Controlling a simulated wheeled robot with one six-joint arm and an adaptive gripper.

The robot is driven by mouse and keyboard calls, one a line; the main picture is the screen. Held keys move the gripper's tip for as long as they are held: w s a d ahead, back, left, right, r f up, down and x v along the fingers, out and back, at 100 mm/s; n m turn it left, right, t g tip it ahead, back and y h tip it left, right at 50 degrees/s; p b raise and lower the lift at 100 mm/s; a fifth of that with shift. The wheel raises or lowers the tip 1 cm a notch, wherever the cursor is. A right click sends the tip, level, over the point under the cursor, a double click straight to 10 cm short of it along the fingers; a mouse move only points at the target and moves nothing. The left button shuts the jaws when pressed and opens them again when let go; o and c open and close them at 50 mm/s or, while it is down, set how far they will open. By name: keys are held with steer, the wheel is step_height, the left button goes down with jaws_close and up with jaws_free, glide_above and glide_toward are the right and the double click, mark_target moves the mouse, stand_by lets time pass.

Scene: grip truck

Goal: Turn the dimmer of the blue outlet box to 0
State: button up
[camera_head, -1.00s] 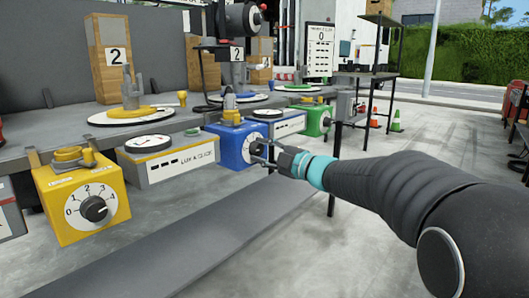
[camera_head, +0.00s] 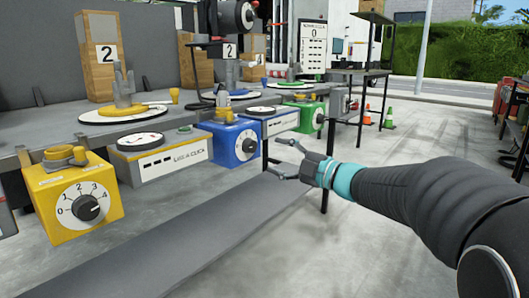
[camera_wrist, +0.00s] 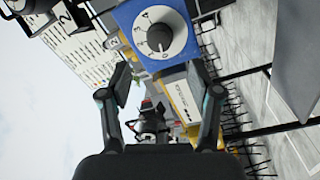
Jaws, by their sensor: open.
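The blue outlet box (camera_head: 228,145) hangs at the bench's front edge, with a yellow fitting on top. Its dimmer knob (camera_head: 249,146) is black on a white dial. In the wrist view the knob (camera_wrist: 159,37) sits above the space between my fingertips; the dial numbers 0 to 4 are readable. A pale mark on the knob seems to face the 0, but it is small. My gripper (camera_head: 279,158) is open and empty, a short way right of the knob and apart from it. Both fingers of my gripper (camera_wrist: 161,70) show spread in the wrist view.
A yellow outlet box (camera_head: 74,200) is at the left and a green one (camera_head: 304,116) further back. Grey gauge boxes (camera_head: 162,158) hang between them. A grey plank or low shelf (camera_head: 190,228) runs below the boxes. Open floor lies to the right, with traffic cones (camera_head: 389,118) behind.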

steer(key=shift+v, duration=2)
steer(key=w+d+f+m+t+h, duration=0.3)
steer(key=w+d+f+m+h, duration=0.25)
steer(key=d+m+h, duration=0.25)
steer(key=s+d+f+m+g+h+p, duration=0.1)
steer(key=s+d+f+m+h, duration=0.15)
steer(key=d+m+h, duration=0.2)
steer(key=s+d+f+m+g+h, duration=0.1)
steer(key=s+d+f+m+h, duration=0.15)
steer(key=d+m+h, duration=0.2)
steer(key=s+f+m+g+p, duration=0.2)
steer(key=s+m+g, duration=0.1)
steer(key=s, duration=0.5)
steer(key=s+f+m+g+p, duration=0.2)
steer(key=s+m+g, duration=0.1)
steer(key=s, duration=0.6)
steer(key=s+a+r+y+p, duration=0.1)
steer(key=s+a+r+p, duration=0.1)
steer(key=s, duration=0.2)
steer(key=s+a+r+p, duration=0.1)
steer(key=s+a+r, duration=0.1)
steer(key=s, duration=0.3)
steer(key=s+a+r+g+y+p, duration=0.1)
steer(key=s+a+r+p, duration=0.1)
steer(key=s+a, duration=0.1)
steer(key=shift+s+r+m+y+p, duration=0.2)
steer(key=shift+s+m+y+p, duration=0.15)
steer(key=shift+s, duration=0.5)
